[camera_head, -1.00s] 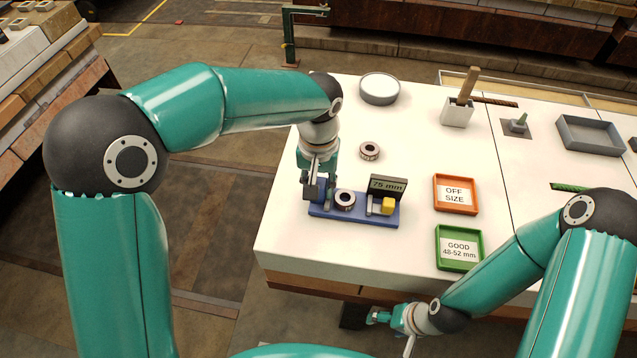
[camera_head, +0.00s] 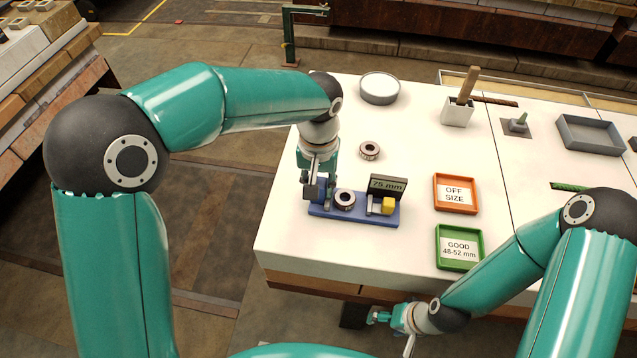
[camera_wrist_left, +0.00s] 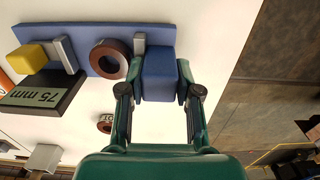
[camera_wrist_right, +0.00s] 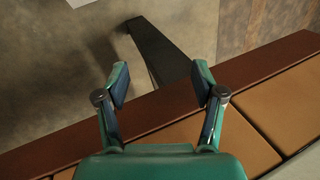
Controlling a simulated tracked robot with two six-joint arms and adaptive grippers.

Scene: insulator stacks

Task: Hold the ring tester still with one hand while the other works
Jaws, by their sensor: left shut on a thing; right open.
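The ring tester (camera_head: 355,216) is a blue base near the table's front left, with a "75 mm" display (camera_head: 387,186), a yellow knob (camera_head: 389,206) and a grey jaw. My left gripper (camera_head: 319,192) is shut on that block; the left wrist view shows a finger on each side. My right gripper (camera_head: 373,317) is open and empty, off the table's front edge and below its top. A second ring (camera_head: 369,151) lies on the table behind the tester.
An orange "OFF SIZE" tray (camera_head: 456,210) and a green "GOOD 48-52 mm" tray (camera_head: 459,266) stand right of the tester. A round grey dish (camera_head: 379,89), a white holder (camera_head: 457,112) and a grey tray (camera_head: 590,150) are farther back.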

